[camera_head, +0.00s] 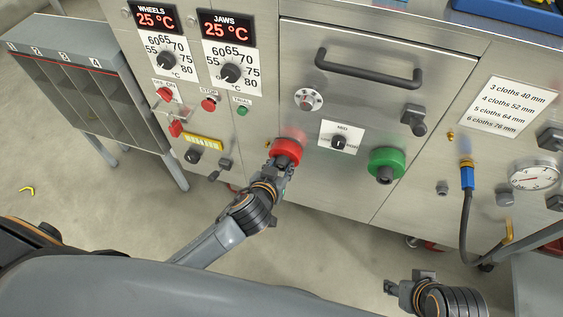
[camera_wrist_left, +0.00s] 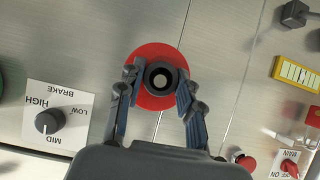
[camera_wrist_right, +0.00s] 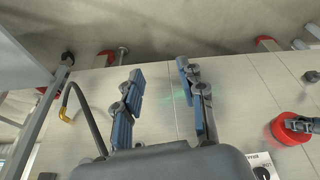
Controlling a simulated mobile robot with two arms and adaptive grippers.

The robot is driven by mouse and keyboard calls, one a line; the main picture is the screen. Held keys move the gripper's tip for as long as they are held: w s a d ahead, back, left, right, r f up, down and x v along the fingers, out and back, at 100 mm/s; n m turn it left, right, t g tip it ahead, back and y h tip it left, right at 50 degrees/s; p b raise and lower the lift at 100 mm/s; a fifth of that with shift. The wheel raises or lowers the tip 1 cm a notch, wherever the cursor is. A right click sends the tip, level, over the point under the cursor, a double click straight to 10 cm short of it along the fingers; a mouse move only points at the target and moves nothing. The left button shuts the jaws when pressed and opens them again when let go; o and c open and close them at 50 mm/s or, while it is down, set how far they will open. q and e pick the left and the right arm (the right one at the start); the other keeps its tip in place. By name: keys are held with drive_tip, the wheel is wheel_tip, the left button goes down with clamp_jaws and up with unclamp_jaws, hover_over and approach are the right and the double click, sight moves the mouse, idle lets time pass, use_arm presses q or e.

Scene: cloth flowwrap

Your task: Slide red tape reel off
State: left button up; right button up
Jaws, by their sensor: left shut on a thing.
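The red tape reel (camera_head: 287,148) is on the front panel of the steel machine, right of the yellow gauge. My left gripper (camera_head: 281,166) is shut on it from the front. In the left wrist view the fingers (camera_wrist_left: 160,82) lie on either side of the dark round hub (camera_wrist_left: 161,77), over the red disc (camera_wrist_left: 148,58). How far the reel sits along its spindle cannot be told. The reel shows too in the right wrist view (camera_wrist_right: 287,129). My right gripper (camera_head: 391,287) is low and away from the panel; its fingers (camera_wrist_right: 160,75) are apart and empty.
A green reel (camera_head: 387,162) sits right of the red one, with the brake dial (camera_head: 339,142) between them. A drawer handle (camera_head: 369,69) is above. A blue-ended hose (camera_head: 467,178) hangs at the right. A grey slotted rack (camera_head: 75,80) stands at the left.

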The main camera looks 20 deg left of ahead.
use_arm(q)
drive_tip(key=shift+w+r, duration=0.25)
drive_tip(key=shift+r, duration=0.05)
use_arm(e)
drive_tip(key=shift+f, duration=0.15)
use_arm(q)
drive_tip(key=shift+s+f, duration=0.1)
drive_tip(key=shift+s, duration=0.25)
use_arm(e)
drive_tip(key=shift+w+f, duration=0.5)
drive_tip(key=shift+f, duration=0.05)
use_arm(q)
drive_tip(key=shift+s+f, duration=0.1)
drive_tip(key=shift+s, duration=0.05)
use_arm(e)
drive_tip(key=shift+f, duration=0.15)
use_arm(q)
drive_tip(key=shift+s, duration=0.1)
